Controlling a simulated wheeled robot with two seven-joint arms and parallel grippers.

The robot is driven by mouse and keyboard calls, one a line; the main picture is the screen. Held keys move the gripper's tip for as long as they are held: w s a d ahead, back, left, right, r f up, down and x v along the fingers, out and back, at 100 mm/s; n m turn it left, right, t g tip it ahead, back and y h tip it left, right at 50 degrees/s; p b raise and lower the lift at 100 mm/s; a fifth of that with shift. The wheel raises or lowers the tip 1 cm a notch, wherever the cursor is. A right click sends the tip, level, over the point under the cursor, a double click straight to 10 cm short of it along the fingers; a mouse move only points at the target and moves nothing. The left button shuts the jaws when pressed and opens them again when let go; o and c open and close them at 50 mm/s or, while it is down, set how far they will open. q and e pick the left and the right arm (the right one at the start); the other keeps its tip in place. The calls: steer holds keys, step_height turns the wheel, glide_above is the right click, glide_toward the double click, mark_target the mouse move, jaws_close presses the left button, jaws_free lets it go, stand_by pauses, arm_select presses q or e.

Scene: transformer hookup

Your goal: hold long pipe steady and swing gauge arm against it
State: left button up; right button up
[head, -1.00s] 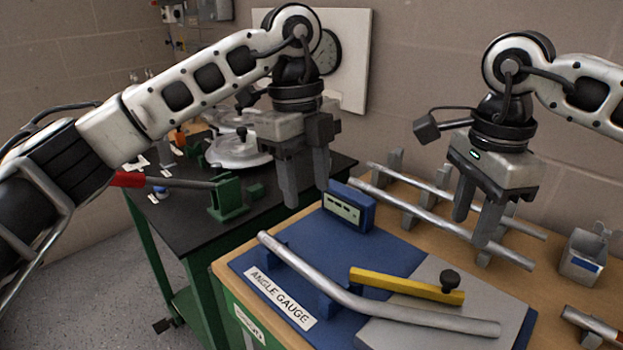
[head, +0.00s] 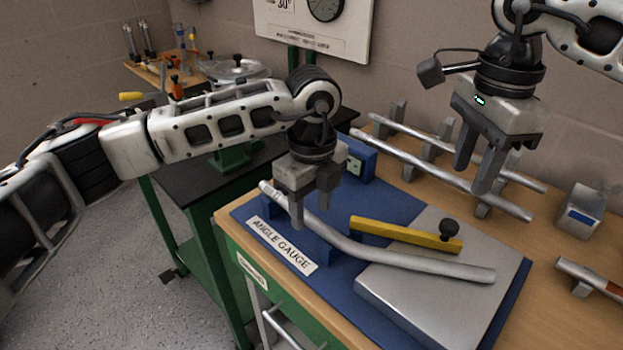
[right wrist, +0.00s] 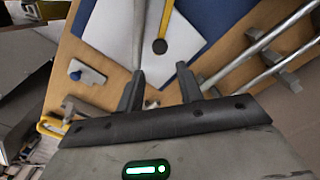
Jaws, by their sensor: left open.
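The long pipe (head: 400,259) is a bent silver tube lying across the blue angle gauge base (head: 520,285) and its grey plate (head: 440,295). The gauge arm (head: 395,232) is a yellow bar with a black knob (head: 449,229), lying beyond the pipe's bend. In the right wrist view the pipe (right wrist: 139,35), yellow arm (right wrist: 170,22) and knob (right wrist: 159,46) show beyond the fingers. My left gripper (head: 311,208) is open at the pipe's left part, its fingers low around it; contact cannot be told. My right gripper (head: 474,168) is open and empty, above and behind the gauge.
Straight pipes (head: 440,172) rest on grey stands behind the gauge. A small grey bin (head: 579,212) stands at the right, with another tube (head: 590,275) nearer. A blue display box (head: 360,160) is behind my left gripper. A black-topped bench (head: 190,195) adjoins on the left.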

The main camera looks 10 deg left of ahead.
mark_target(450, 224)
arm_select(q)
steer(key=shift+f, duration=0.85)
steer(key=shift+c, duration=0.4)
jaws_close()
arm_select(e)
steer(key=shift+o, duration=1.3)
steer(key=shift+r, duration=0.1)
step_height(450, 224, down, 10)
steer(key=n, duration=0.3)
steer(key=shift+n, duration=0.3)
